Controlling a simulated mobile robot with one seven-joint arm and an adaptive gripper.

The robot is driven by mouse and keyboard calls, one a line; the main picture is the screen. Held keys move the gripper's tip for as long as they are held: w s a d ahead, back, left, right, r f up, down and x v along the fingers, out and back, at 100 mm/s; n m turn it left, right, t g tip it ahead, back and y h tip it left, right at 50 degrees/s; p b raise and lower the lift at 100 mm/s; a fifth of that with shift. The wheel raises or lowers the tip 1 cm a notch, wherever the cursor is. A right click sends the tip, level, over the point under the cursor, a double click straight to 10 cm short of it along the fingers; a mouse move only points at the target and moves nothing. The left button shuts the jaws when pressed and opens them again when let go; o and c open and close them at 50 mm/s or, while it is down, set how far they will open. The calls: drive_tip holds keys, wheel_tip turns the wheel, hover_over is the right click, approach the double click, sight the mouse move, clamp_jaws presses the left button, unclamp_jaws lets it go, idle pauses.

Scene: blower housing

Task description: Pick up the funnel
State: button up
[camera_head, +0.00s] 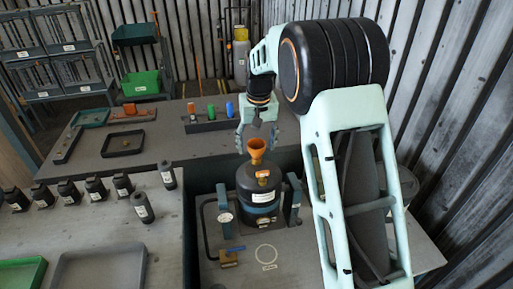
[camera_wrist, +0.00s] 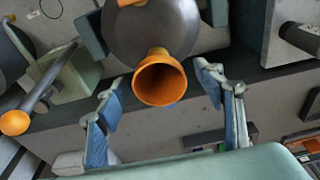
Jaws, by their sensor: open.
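An orange funnel (camera_head: 257,147) stands on top of a dark rounded vessel (camera_head: 258,181) in the head view. In the wrist view the funnel's round mouth (camera_wrist: 160,81) faces the camera, near the middle. The vessel (camera_wrist: 150,28) shows behind it. My gripper (camera_head: 257,137) is above the funnel, pointing down. In the wrist view its two blue-padded fingers (camera_wrist: 162,88) are spread wide, one to each side of the funnel's mouth. I see no contact between the pads and the funnel. The gripper is open and empty.
Two blue-grey posts (camera_head: 293,200) flank the vessel closely. A brass valve with a blue handle (camera_head: 230,257) sits in front. Several black bottles (camera_head: 68,192) stand on the left table. A rack of coloured items (camera_head: 211,122) lies on the back table. Another orange-ended part (camera_wrist: 14,122) shows at left in the wrist view.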

drive_tip(key=shift+c, duration=0.3)
drive_tip(key=c, duration=0.9)
drive_tip(key=shift+r, duration=0.1)
